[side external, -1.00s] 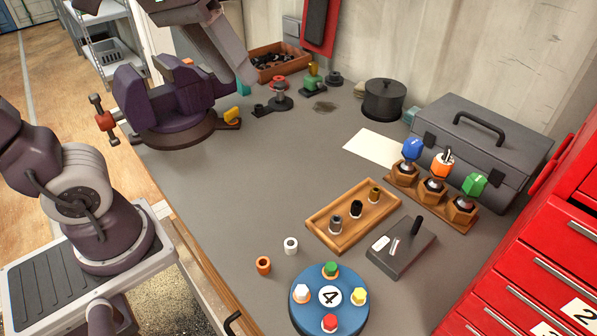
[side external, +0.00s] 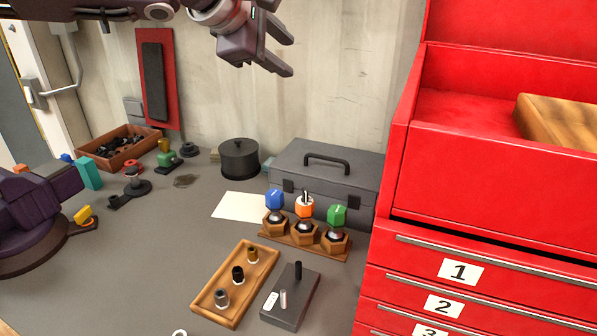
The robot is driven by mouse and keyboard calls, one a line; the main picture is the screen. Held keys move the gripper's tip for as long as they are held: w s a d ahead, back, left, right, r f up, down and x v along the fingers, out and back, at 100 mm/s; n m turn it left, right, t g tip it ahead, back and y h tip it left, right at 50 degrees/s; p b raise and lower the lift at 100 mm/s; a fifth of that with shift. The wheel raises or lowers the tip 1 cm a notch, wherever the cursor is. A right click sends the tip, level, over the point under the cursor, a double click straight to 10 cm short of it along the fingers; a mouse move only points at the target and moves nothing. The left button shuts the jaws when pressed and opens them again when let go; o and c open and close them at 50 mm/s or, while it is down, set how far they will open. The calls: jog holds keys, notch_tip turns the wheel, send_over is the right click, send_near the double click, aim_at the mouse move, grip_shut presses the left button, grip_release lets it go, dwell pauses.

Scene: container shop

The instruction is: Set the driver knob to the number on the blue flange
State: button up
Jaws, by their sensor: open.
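The blue flange is outside the side external view now. Which thing is the driver knob I cannot tell for sure. Three knob-like pieces stand in a row in a wooden holder (side external: 318,251): a blue one (side external: 275,199), an orange one (side external: 305,208) with a white top and dark mark, and a green one (side external: 337,215). A grey block (side external: 291,312) with a black upright post and a pale label lies in front of them. My gripper (side external: 287,54) is open and empty, high against the wall, well above the holder. No number is readable on these pieces.
A wooden tray (side external: 219,309) holds several small sockets. A grey toolbox (side external: 350,170) stands behind the holder. A red drawer cabinet (side external: 410,215), its drawers labelled with numbers, rises at the right. A black pot (side external: 240,160) and white paper (side external: 236,206) lie left of the toolbox.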

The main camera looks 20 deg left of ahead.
notch_tip(320, 180, down, 9)
jog(key=n+g, duration=0.3)
jog(key=g, duration=0.1)
jog(key=n+g+h, duration=0.1)
jog(key=g+h, duration=0.1)
jog(key=g, duration=0.3)
send_near(303, 191)
jog(key=f, duration=0.2)
jog(key=x, duration=0.6)
jog(key=shift+w+d+f, duration=0.15)
jog(key=shift+w+d, duration=0.15)
jog(key=shift+d, duration=0.2)
jog(key=shift+c, duration=0.4)
grip_shut()
